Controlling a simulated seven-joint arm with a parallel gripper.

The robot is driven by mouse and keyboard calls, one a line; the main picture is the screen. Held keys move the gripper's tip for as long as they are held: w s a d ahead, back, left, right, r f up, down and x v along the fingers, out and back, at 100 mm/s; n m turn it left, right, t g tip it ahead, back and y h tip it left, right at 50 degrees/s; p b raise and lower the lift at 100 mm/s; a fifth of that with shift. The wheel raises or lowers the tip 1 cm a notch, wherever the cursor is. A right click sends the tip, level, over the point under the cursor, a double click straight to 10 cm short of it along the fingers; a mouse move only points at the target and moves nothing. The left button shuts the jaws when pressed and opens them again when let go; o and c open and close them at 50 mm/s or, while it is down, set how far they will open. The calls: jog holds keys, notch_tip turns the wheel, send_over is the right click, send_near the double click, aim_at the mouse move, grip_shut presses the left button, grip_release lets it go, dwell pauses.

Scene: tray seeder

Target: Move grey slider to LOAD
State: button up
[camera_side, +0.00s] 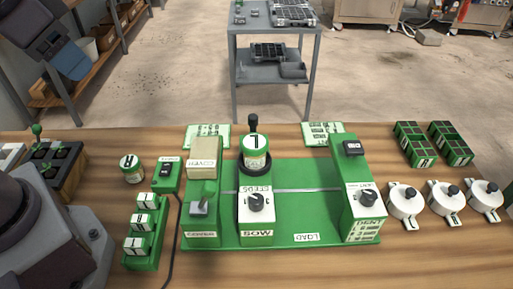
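The green seeder machine (290,178) stands on the wooden table, with its LOAD label (305,237) at the front between the SOW and DENT stations. A small grey block (199,208) sits at the COVER station (202,239) on the left; it is the only grey slider-like piece I can make out, but I cannot be sure it is the slider. A thin pale rail (308,190) crosses the green base behind the LOAD label. The fingers of my gripper are not in view; only parts of my arm show at the left.
Numbered blocks in a green rack (143,250) and a cabled switch box (166,175) are left of the machine. White round knobbed pieces (405,200) and green trays (413,145) are right. The front table edge looks clear.

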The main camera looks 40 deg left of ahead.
jog(key=w+d+f+g, duration=0.1)
jog(key=w, duration=0.3)
jog(key=w+f+g, duration=0.1)
jog(key=w+f, duration=0.1)
jog(key=w, duration=0.3)
jog(key=w+d+f+g, duration=0.1)
jog(key=w, duration=0.4)
jog(key=shift+d+f+g, duration=0.25)
jog(key=shift+d+g, duration=0.05)
jog(key=shift+g, duration=0.1)
jog(key=g, duration=0.1)
send_over(253, 116)
notch_tip(253, 116, down, 7)
notch_tip(253, 116, down, 13)
jog(key=shift+f, duration=0.1)
grip_shut()
